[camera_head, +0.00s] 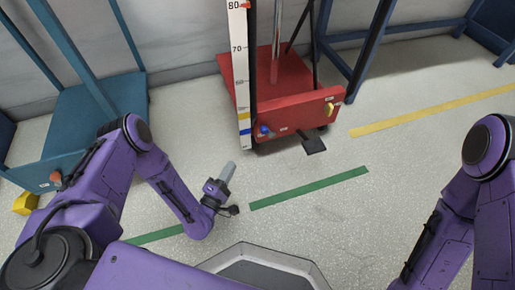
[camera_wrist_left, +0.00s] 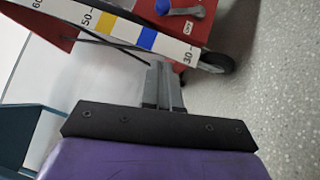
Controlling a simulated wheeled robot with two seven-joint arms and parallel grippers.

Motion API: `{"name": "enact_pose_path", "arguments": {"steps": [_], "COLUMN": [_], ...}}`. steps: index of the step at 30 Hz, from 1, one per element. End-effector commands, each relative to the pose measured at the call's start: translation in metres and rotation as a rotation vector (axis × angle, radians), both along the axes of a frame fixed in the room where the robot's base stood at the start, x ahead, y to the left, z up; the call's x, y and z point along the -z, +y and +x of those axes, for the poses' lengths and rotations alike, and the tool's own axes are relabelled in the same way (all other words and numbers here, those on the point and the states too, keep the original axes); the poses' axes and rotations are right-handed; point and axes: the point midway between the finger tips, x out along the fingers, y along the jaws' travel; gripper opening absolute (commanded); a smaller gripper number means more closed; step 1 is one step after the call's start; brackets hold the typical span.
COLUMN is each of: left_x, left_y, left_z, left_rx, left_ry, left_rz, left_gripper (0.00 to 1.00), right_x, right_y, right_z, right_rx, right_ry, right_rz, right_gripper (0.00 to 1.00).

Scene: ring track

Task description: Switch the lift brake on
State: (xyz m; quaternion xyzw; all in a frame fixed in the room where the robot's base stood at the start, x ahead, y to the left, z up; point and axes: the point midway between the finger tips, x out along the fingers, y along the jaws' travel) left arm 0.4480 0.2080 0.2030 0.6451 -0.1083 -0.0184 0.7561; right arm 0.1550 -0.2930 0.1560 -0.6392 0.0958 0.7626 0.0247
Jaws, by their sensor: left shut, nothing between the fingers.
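The red lift base (camera_head: 285,85) stands ahead, with a white numbered scale (camera_head: 239,60) up its left side. On its front face are a blue lever (camera_head: 264,130) at the left and a yellow one (camera_head: 329,109) at the right, each near a small label I cannot read. A black pedal (camera_head: 314,145) sticks out low in front. My left gripper (camera_head: 228,171) is shut and empty, in front of the lift and apart from it. In the left wrist view the blue lever (camera_wrist_left: 181,9) is beyond the fingertips (camera_wrist_left: 161,68). My right gripper is out of view.
A blue frame (camera_head: 85,110) stands at the left, with a yellow block (camera_head: 25,203) by it. A green floor line (camera_head: 310,187) and a yellow one (camera_head: 430,110) cross the floor. A dark blue rack (camera_head: 400,30) is behind at right. The floor right of the lift is clear.

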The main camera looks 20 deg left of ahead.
Motion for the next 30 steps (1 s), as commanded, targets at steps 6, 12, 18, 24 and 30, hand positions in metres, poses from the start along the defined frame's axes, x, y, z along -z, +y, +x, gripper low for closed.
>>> {"name": "enact_pose_path", "arguments": {"steps": [6, 12, 18, 24, 30], "left_x": [-0.002, -0.002, -0.004, -0.01, -0.017], "left_y": [-0.005, -0.007, -0.012, -0.019, -0.04], "left_z": [0.003, 0.009, 0.043, 0.086, 0.111], "left_rx": [0.012, 0.016, 0.013, 0.011, 0.012], "left_ry": [-0.006, -0.008, -0.011, -0.011, -0.006], "left_rz": [-0.008, -0.006, -0.005, -0.004, -0.008], "left_gripper": [0.0, 0.0, 0.0, 0.0, 0.0], "right_x": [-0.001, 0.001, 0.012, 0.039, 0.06], "right_y": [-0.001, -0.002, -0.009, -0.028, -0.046], "right_z": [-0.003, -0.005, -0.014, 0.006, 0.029], "right_rx": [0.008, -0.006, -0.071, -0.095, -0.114], "right_ry": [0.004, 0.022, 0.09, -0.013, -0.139], "right_rz": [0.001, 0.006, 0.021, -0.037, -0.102], "right_gripper": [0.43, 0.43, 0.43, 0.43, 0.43]}}
